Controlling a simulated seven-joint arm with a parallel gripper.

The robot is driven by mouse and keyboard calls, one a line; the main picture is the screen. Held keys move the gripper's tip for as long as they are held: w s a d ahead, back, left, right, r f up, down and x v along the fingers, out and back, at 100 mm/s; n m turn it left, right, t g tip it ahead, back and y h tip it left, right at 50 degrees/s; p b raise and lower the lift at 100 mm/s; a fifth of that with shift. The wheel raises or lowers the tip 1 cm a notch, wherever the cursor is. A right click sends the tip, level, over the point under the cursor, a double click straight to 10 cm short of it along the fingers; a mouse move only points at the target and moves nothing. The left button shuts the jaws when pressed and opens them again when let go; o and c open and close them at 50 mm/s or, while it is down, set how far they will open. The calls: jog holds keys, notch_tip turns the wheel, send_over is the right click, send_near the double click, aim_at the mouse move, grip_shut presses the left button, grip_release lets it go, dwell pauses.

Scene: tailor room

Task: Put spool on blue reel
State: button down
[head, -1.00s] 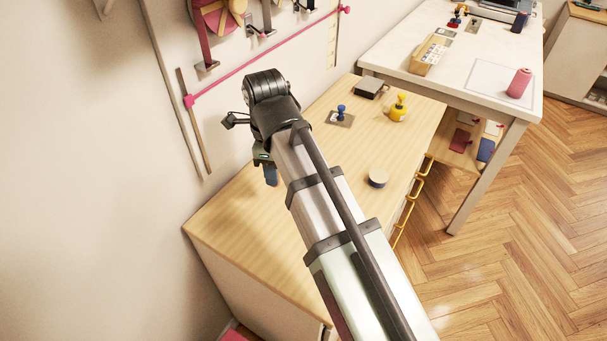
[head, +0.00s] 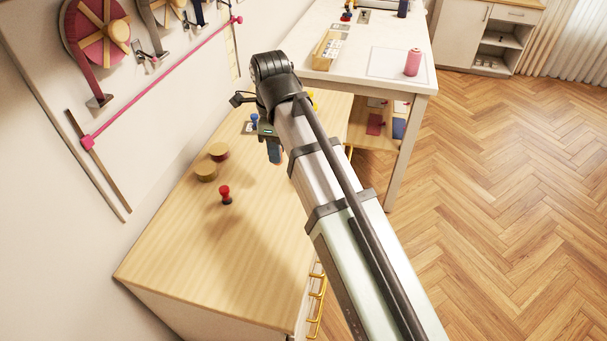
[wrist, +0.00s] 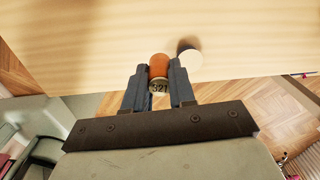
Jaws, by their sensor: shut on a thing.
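My gripper (wrist: 160,92) is shut on a small orange spool (wrist: 159,66), whose pale end is marked 321. A blue reel (head: 196,14) is on the wall, partly cut off by the top edge of the head view. It is up and to the left of my gripper, well apart from it.
A red-wood reel (head: 102,32) hangs on the wall above a pink rail (head: 160,90). Two squat round pieces (head: 206,172) and a red-knobbed stamp (head: 225,194) stand on the cabinet top. A white table (head: 350,85) stands behind.

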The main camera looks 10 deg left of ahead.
jog(key=w+d+r, duration=0.1)
jog(key=w+d, duration=0.5)
jog(key=shift+s+a+f+n, duration=0.15)
jog(key=shift+f+n, duration=0.2)
jog(key=shift+f, duration=1.2)
jog(key=shift+w+a+f+n, duration=0.15)
jog(key=shift+f+n, duration=0.25)
jog(key=shift+f, duration=1.2)
jog(key=shift+s+a+f+n, duration=0.15)
jog(key=shift+f+n, duration=0.2)
jog(key=shift+f, duration=1.2)
jog(key=shift+f, duration=0.15)
jog(key=c, duration=0.9)
grip_release()
jog(key=shift+c, duration=0.2)
jog(key=shift+r, duration=0.2)
notch_tip(320, 180, up, 12)
